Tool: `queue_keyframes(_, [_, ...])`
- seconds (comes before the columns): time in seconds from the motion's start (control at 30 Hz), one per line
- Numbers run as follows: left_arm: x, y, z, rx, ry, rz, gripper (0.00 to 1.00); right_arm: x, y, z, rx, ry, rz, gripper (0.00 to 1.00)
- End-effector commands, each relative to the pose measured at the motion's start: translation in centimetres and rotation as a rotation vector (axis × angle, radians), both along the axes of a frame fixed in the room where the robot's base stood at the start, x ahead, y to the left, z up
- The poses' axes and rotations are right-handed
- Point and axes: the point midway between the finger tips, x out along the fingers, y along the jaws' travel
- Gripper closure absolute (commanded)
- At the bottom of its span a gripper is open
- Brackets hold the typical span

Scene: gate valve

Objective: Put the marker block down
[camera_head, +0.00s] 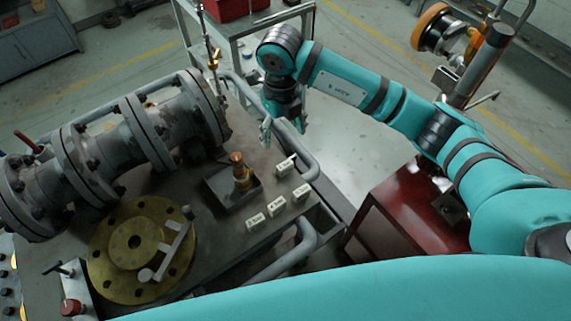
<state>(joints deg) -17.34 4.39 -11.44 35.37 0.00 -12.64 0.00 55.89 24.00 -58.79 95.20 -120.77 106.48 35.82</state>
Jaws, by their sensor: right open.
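Several small white marker blocks with dark lettering stand on the dark bench top. The farthest marker block (286,166) is near the bench's right edge, with a dark shape at its upper end. Another marker block (302,192) is nearer, and two more, a middle one (277,207) and a left one (255,221), sit toward the front edge. My right gripper (282,132) points down beyond the farthest block, open, with no block visible in it. The gap between its fingers and the bench is hard to judge. My left gripper is not in view.
A flanged grey pipe (135,140) crosses the bench's left side. A brass flange disc (138,250) lies in front of it. A grey rail (308,160) runs along the bench edge. A red cabinet (405,205) stands right.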

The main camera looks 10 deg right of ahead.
Motion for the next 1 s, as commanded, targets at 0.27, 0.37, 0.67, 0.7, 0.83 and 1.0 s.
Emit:
queue_keyframes(0.27, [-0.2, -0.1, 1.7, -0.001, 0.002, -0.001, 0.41, -0.2, 0.0, -5.8, 0.002, 0.005, 0.001, 0.29])
queue_keyframes(0.37, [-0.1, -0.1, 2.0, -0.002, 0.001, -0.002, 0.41, -0.1, 0.1, -7.2, 0.004, 0.004, 0.001, 0.29])
queue_keyframes(0.67, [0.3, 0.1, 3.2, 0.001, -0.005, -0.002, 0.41, -0.4, -0.3, -9.5, 0.004, 0.004, 0.001, 0.29])
queue_keyframes(0.7, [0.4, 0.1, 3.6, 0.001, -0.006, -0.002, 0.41, -0.5, -0.4, -10.1, 0.004, 0.007, 0.001, 0.29])
queue_keyframes(0.83, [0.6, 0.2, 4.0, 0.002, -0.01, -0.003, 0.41, -0.5, -0.5, -12.2, 0.005, 0.003, 0.001, 0.29])
queue_keyframes(1.0, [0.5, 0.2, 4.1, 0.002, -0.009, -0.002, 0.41, -0.4, -0.5, -13.4, 0.005, 0.001, 0.002, 0.29])
